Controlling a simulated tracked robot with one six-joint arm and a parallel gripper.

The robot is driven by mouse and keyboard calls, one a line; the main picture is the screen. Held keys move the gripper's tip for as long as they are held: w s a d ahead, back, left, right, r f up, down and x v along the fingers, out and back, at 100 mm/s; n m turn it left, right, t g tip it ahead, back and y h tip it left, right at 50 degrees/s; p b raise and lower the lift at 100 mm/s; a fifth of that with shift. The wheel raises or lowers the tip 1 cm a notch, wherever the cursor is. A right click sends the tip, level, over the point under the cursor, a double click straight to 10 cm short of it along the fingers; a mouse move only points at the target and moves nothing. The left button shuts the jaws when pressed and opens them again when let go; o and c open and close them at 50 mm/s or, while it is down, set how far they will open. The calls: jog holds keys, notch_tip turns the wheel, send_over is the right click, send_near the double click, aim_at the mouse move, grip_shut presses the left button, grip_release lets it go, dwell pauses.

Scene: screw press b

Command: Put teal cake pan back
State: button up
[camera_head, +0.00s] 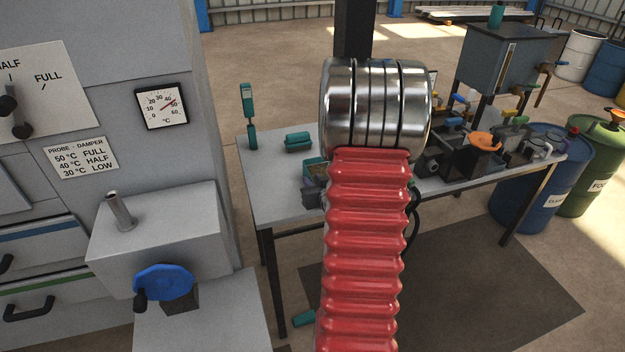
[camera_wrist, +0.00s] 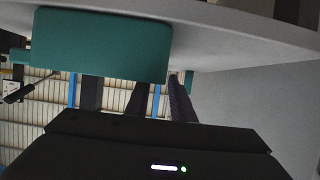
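In the wrist view a large teal block-like thing (camera_wrist: 100,45) hangs close ahead at the upper left, against a grey surface. I cannot tell whether it is the cake pan. My gripper (camera_wrist: 162,84) points toward its right end; the two dark fingers are apart, with a gap and nothing visible between them. In the head view my red arm hides the gripper. A teal-walled open box (camera_head: 314,168), possibly the cake pan, stands on the grey table (camera_head: 275,200), partly behind my arm. A teal block (camera_head: 298,141) lies behind it.
A teal upright tool (camera_head: 249,115) stands at the table's left rear. Several machines and fittings, one with an orange knob (camera_head: 485,141), crowd its right side. A grey cabinet with a blue handwheel (camera_head: 164,283) is at left. Drums (camera_head: 540,180) stand at right.

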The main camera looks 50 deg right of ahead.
jog(key=v, duration=0.9)
dwell(0.7)
jog(key=w+a+r+n+g+y, duration=0.1)
jog(key=w+a+r, duration=0.1)
jog(key=a+r, duration=0.5)
jog(key=w+a+r+n+g+y, duration=0.1)
jog(key=w+a+r+n+g, duration=0.1)
jog(key=a, duration=0.9)
jog(key=s+a+r+n+g+y, duration=0.1)
jog(key=s+a+r+y, duration=0.1)
jog(key=s+a, duration=0.4)
jog(key=s+a+r+n+g+y, duration=0.1)
jog(key=s+a, duration=0.5)
jog(key=a, duration=0.9)
jog(key=shift+s+r+n+g+y, duration=0.45)
jog(key=shift+r+y, duration=0.25)
jog(key=shift+y, duration=0.3)
jog(key=shift+w+a, duration=0.1)
